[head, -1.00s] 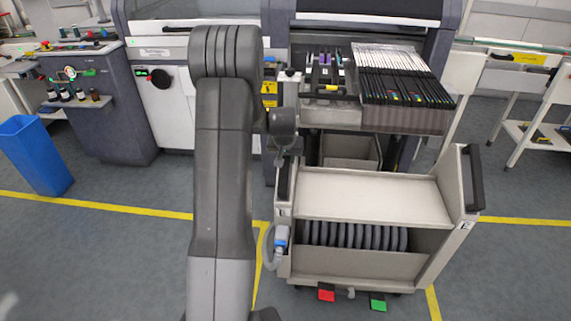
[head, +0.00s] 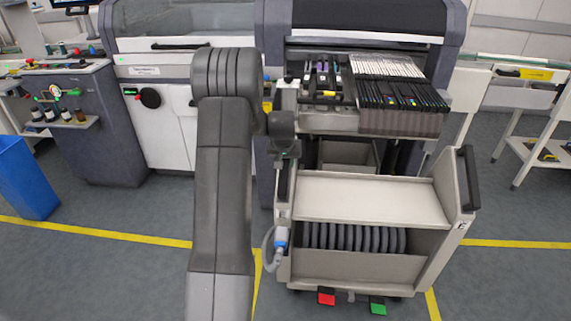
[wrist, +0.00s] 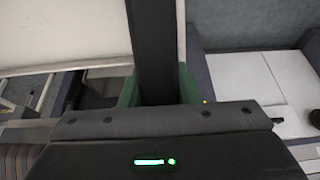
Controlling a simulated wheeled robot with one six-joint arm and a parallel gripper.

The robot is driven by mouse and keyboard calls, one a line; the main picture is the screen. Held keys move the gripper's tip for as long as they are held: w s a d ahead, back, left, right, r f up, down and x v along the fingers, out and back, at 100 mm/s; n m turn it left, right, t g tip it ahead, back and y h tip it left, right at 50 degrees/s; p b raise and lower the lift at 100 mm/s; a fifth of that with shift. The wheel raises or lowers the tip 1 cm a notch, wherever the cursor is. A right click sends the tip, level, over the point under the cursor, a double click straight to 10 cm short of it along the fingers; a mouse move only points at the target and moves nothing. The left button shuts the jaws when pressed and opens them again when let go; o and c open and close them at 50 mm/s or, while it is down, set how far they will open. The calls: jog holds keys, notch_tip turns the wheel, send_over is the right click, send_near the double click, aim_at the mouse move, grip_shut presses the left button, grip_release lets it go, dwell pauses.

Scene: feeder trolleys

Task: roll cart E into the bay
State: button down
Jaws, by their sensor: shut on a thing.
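Cart E (head: 372,199) is a beige trolley with a flat top shelf, a lower row of dark reels and an "E" on its right side panel. It stands upright on the floor in front of the machine's feeder bank (head: 402,120). A dark opening, the bay (head: 397,157), shows beneath the bank behind the cart. My gripper (head: 285,160) is at the cart's left handle. In the wrist view, my gripper's green fingers (wrist: 158,88) are closed around the dark handle bar (wrist: 150,40).
Yellow floor lines (head: 433,304) run beside the cart. Red (head: 326,299) and green (head: 378,308) pedals sit at its foot. A blue-ended cable (head: 280,240) hangs at its left. A blue bin (head: 25,180) stands far left, a white side table (head: 540,150) right.

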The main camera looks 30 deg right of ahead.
jog(key=shift+s+a+f, duration=0.15)
jog(key=shift+s+a, duration=0.25)
jog(key=shift+s, duration=0.25)
jog(key=c, duration=1.4)
grip_release()
jog(key=shift+c, duration=0.2)
jog(key=o, duration=0.4)
jog(key=shift+w+d, duration=0.1)
jog(key=shift+w, duration=0.05)
jog(key=shift+c, duration=0.2)
jog(key=shift+r, duration=0.45)
jog(key=v, duration=1.3)
